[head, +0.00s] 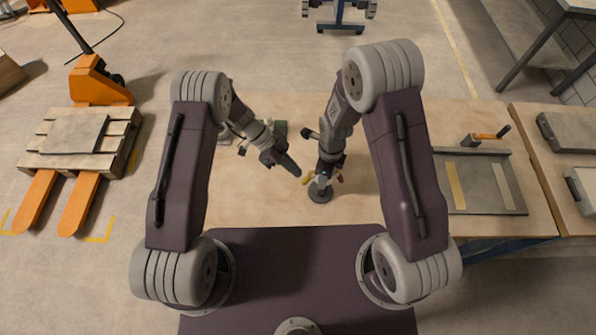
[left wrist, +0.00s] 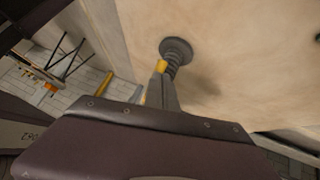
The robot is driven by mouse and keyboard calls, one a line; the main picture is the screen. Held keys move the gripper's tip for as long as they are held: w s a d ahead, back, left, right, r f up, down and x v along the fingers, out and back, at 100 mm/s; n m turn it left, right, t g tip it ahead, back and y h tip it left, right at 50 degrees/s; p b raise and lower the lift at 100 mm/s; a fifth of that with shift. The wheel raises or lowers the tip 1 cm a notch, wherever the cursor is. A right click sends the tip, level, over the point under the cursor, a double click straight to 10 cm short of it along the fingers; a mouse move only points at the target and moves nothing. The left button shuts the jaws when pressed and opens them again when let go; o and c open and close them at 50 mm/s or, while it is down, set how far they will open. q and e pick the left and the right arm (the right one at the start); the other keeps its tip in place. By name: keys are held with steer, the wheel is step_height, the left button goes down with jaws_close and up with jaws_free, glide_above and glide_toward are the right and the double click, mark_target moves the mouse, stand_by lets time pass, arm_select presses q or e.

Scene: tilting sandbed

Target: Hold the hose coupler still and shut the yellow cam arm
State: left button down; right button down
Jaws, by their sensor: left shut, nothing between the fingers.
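The hose coupler (head: 320,190) stands on a round dark base on the wooden table. A small yellow piece, apparently the cam arm (head: 307,179), sticks out on its left side. In the left wrist view the ribbed coupler (left wrist: 172,62) rises from its round base, and the yellow cam arm (left wrist: 161,66) shows just past my fingertips. My left gripper (head: 294,169) is shut and empty, just left of the coupler; whether it touches the cam arm I cannot tell. My right gripper (head: 322,180) is over the coupler's top and partly hides it; its finger opening is unclear.
A grey tray (head: 480,180) with yellow and white strips lies at the right of the table (head: 250,205), near an orange-handled tool (head: 488,136). The table's front left is clear. A pallet jack (head: 95,80) stands on the floor at left.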

arm_select(q)
steer(key=w+a+r, duration=0.4)
steer(key=a+r, duration=0.2)
steer(key=a, duration=0.3)
steer(key=shift+w+a+r, duration=0.15)
steer(key=shift+w+r, duration=0.05)
steer(key=shift+r, duration=0.15)
arm_select(e)
steer(key=shift+s, duration=0.1)
steer(key=shift+c, duration=2.1)
jaws_free()
